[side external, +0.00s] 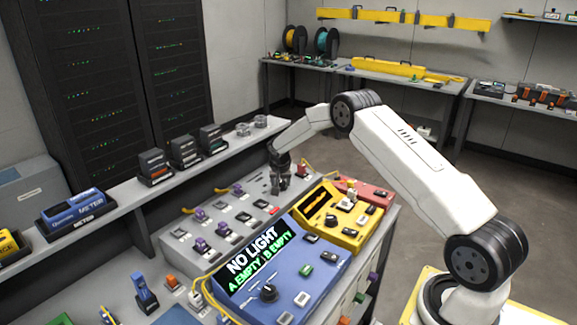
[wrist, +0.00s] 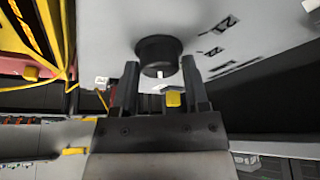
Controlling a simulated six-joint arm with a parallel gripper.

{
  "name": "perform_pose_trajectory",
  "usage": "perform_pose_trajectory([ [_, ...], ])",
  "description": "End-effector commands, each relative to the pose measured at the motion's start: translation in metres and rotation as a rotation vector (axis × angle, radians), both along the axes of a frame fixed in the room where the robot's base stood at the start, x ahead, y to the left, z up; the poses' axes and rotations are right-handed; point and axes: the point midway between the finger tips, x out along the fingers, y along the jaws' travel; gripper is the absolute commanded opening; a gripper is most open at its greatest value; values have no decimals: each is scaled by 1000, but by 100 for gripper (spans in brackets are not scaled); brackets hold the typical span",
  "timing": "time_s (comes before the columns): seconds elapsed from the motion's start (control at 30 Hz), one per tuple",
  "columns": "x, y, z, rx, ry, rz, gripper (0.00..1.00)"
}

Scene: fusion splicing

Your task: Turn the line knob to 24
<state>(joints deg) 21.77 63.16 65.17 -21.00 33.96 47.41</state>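The line knob (wrist: 159,52) is a round black knob with a white pointer mark on a pale grey panel (wrist: 110,20), in the wrist view. In the side view my gripper (side external: 281,184) points down at the far end of the grey panel (side external: 262,184), hiding the knob.
A yellow device (side external: 318,210) and a red one (side external: 372,190) stand close right of my gripper. A blue device (side external: 318,262) with a "NO LIGHT" screen is nearer. A grey shelf (side external: 225,140) with dark boxes runs behind. Yellow cable (wrist: 58,82) shows left in the wrist view.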

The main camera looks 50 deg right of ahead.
Motion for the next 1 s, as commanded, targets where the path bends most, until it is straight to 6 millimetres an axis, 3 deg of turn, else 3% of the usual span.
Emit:
perform_pose_trajectory([
  [0.03, 0, 0, 0, 0, 0, 0, 77],
  [0.07, 0, 0, 0, 0, 0, 0, 87],
  [0.57, -1, 2, 5, 0, 1, 2, 87],
  [1.0, -10, 14, 43, -1, 1, 3, 87],
])
